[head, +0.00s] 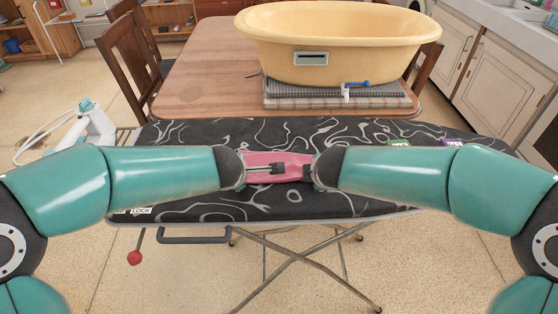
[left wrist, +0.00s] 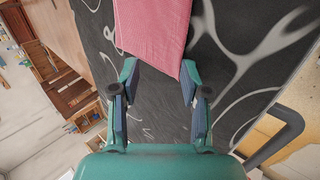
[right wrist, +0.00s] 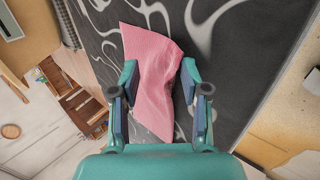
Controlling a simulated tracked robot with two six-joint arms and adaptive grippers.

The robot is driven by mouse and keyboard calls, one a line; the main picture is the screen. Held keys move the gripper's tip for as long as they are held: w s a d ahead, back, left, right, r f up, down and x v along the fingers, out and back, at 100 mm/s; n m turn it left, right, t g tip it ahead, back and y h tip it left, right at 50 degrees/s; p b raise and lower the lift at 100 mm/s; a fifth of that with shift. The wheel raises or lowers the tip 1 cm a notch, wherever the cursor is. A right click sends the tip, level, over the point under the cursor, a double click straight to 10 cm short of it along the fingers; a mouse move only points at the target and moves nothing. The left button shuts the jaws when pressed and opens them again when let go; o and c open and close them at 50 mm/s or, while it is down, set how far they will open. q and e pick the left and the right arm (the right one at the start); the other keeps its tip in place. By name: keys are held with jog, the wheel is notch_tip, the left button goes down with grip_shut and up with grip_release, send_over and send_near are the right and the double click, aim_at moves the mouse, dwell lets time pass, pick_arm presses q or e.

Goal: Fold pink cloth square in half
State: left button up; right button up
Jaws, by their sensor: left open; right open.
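The pink cloth (head: 270,157) lies on the black patterned ironing board, partly hidden by my grippers in the head view. My left gripper (head: 268,168) is open at its near edge. In the left wrist view the cloth (left wrist: 155,35) lies just beyond and partly between the fingertips, with one corner near the right finger. My right gripper (head: 305,170) is open over the cloth. In the right wrist view the cloth (right wrist: 148,45) runs between the open fingers (right wrist: 159,72), with a crease or raised ridge there. Whether either gripper touches the cloth is unclear.
The ironing board (head: 190,133) has free room left and right of the cloth. Small labelled items (head: 452,142) lie at its right end. Behind it, a wooden table (head: 205,75) holds a yellow tub (head: 280,50) on a folded mat (head: 330,103).

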pick_arm(q)
jog(key=shift+r, duration=0.3)
pick_arm(e)
jog(key=shift+r, duration=0.3)
pick_arm(q)
jog(key=v, duration=1)
jog(key=shift+w+r, duration=0.2)
jog(key=shift+r, duration=0.15)
pick_arm(e)
jog(key=v, duration=1)
jog(key=shift+w+r, duration=0.2)
jog(key=shift+r, duration=0.2)
jog(key=shift+s+f, duration=0.1)
